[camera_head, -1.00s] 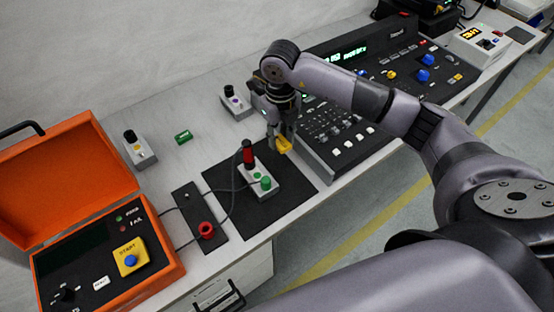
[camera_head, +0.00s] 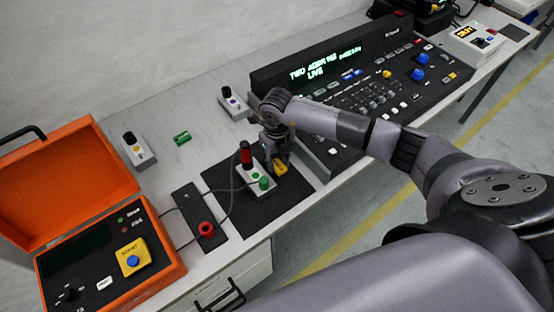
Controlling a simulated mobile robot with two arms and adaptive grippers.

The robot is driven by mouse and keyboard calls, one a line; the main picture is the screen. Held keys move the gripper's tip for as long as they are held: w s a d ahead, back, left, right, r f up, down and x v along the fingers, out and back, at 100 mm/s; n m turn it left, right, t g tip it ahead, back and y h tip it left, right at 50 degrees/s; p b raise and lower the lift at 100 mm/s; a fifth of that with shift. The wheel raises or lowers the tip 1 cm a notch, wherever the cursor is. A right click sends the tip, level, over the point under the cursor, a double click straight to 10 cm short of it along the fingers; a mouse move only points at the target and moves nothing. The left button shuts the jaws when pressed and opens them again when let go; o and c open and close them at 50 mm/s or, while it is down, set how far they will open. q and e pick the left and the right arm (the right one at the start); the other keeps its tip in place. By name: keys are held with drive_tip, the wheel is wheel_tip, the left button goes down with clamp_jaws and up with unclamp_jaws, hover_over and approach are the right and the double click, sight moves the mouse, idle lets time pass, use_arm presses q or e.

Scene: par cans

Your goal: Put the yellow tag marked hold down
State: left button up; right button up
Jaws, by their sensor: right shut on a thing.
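The yellow tag (camera_head: 280,168) is in the jaws of my right gripper (camera_head: 275,163). It is low over the right part of the black mat (camera_head: 245,225), just right of the small box with the red-and-black stick and green buttons (camera_head: 256,180). I cannot tell whether the tag touches the mat, and the marking on it is too small to read. My left gripper is not in view.
An orange case (camera_head: 165,285) with a yellow-framed button stands open at the left. A black plate with a red ring (camera_head: 192,200) and cables lies beside the mat. A large control console (camera_head: 320,170) is behind my right arm. A green tag (camera_head: 182,138) lies on the table.

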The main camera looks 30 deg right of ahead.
sight(277, 164)
drive_tip(key=shift+f, duration=0.15)
drive_tip(key=o, duration=0.6)
drive_tip(key=shift+o, duration=0.2)
drive_tip(key=shift+r, duration=0.4)
wheel_tip(277, 164, up, 12)
drive_tip(key=b, duration=0.2)
drive_tip(key=shift+f, duration=0.15)
drive_tip(key=shift+f, duration=0.1)
